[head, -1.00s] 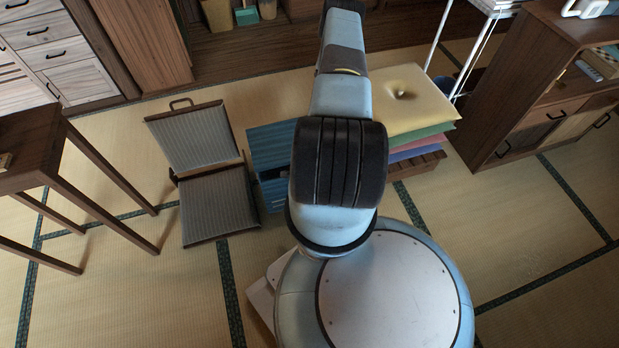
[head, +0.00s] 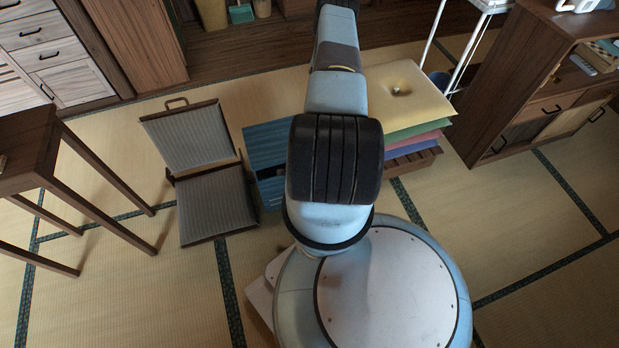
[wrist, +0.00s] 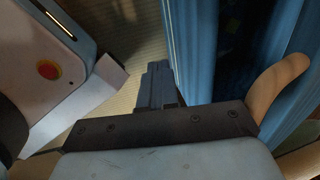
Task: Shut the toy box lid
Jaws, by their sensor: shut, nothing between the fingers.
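The toy box appears to be the blue slatted box (head: 271,193) on the floor, partly hidden behind my arm in the head view. A blue slatted panel (head: 268,145), which looks like its raised lid, stands above a dark gap. In the wrist view, blue slatted surfaces (wrist: 188,60) rise to the right of my gripper, with a dark space between them. My gripper (wrist: 157,72) is shut and empty, just left of the blue surface; I cannot tell if it touches. The gripper is hidden in the head view.
A legless floor chair (head: 212,200) is left of the box. Stacked cushions (head: 405,95) are to the right. A wooden table (head: 30,150) stands at far left, a wooden cabinet (head: 530,90) at right. A tan curved piece (wrist: 280,92) is right of my gripper. Tatami at front right is clear.

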